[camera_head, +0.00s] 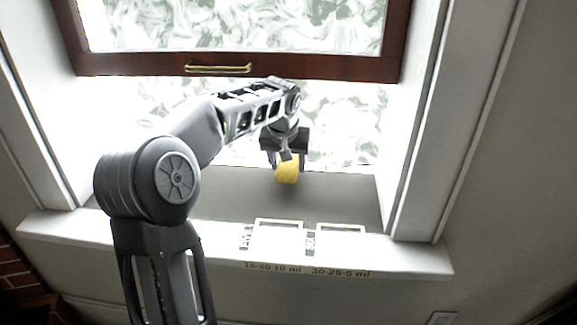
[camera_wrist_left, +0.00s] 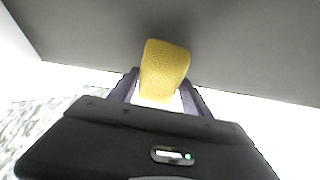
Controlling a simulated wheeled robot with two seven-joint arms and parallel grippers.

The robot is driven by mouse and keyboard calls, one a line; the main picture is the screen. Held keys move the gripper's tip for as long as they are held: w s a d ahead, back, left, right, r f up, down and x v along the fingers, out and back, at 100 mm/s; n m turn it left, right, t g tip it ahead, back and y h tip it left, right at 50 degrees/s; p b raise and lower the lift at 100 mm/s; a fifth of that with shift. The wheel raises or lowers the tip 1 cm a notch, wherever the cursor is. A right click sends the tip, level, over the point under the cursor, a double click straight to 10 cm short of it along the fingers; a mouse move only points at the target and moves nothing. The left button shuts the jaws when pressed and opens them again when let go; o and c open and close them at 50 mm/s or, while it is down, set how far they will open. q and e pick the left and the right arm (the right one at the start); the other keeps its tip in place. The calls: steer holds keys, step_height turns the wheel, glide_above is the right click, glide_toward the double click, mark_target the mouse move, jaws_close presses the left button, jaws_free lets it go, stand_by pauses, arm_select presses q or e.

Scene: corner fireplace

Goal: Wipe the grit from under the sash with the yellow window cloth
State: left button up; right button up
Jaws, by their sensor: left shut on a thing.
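My left gripper (camera_head: 286,158) is shut on the yellow window cloth (camera_head: 287,172), which looks bunched or folded. It holds the cloth at the far part of the grey sill surface (camera_head: 340,190), under the raised sash. The cloth also shows between the fingers in the left wrist view (camera_wrist_left: 164,68); I cannot tell whether it touches the grey surface. The dark wooden sash (camera_head: 140,64) with a brass handle (camera_head: 218,69) is up, with an open gap below it. I see no grit; the arm hides part of the sill. My right gripper is not in view.
The white sill front (camera_head: 405,257) carries two pale-framed rectangles (camera_head: 279,238) (camera_head: 341,240) with small labels and printed numbers. White window jambs stand at both sides (camera_head: 432,130). Brickwork (camera_head: 14,265) is at the lower left. The right part of the grey surface is clear.

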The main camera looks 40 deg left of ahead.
arm_select(q)
steer(key=shift+d+r+p, duration=0.15)
steer(key=shift+r+p, duration=0.2)
steer(key=shift+r, duration=0.3)
steer(key=shift+r+p, duration=0.65)
steer(key=shift+r, duration=0.05)
steer(key=shift+r+p, duration=1.25)
steer(key=shift+r, duration=0.3)
